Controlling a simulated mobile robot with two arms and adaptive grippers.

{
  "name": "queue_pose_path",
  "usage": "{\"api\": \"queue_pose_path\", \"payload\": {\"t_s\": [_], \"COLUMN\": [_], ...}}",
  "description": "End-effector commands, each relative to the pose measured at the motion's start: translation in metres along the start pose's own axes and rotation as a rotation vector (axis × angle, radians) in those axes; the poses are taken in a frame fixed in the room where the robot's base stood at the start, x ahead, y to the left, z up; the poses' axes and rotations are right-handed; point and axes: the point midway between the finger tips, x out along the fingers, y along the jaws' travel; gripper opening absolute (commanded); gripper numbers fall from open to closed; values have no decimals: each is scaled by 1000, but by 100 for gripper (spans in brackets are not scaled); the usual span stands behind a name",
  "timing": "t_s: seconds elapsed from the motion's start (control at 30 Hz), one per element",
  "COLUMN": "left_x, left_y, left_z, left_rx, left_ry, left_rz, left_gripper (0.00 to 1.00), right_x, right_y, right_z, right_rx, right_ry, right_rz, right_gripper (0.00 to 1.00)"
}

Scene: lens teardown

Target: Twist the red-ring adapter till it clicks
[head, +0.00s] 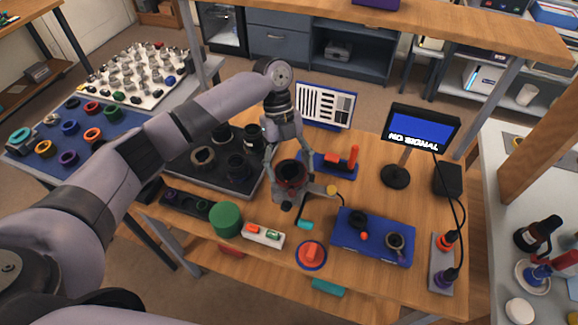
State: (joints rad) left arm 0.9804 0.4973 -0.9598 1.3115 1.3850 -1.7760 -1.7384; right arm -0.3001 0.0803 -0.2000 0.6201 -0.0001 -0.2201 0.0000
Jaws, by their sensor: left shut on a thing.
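My left gripper (288,172) reaches down over the middle of the wooden table. It is shut on the red-ring adapter (292,171), a dark round piece with a reddish band, with the fingers on either side of it. What lies directly under the adapter is partly hidden by the gripper, and I cannot tell whether the adapter is seated on anything. My right gripper is not in view.
A blue stand with a red upright part (353,158) is close on the right. A dark tray (215,178) with lens parts lies left. In front are a green cylinder (226,220), an orange knob (311,254) and a blue mat (350,240). A monitor (422,127) reads "NO SIGNAL".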

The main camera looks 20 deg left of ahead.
Motion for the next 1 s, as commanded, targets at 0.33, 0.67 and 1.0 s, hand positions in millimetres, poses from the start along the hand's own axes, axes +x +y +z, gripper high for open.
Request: {"api": "queue_pose_path", "payload": {"t_s": [0.33, 0.67, 1.0], "left_x": [0, 0, -11], "left_y": [-1, -1, -1], "left_z": [0, 0, 0], "left_rx": [11, 10, 9], "left_ry": [0, 0, -1], "left_rz": [2, 2, 2], "left_gripper": [76, 91, 91], "right_x": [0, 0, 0], "right_y": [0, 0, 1], "right_z": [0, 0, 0], "right_rx": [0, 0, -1], "right_ry": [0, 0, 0], "right_rz": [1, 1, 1], "right_gripper": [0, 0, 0]}}
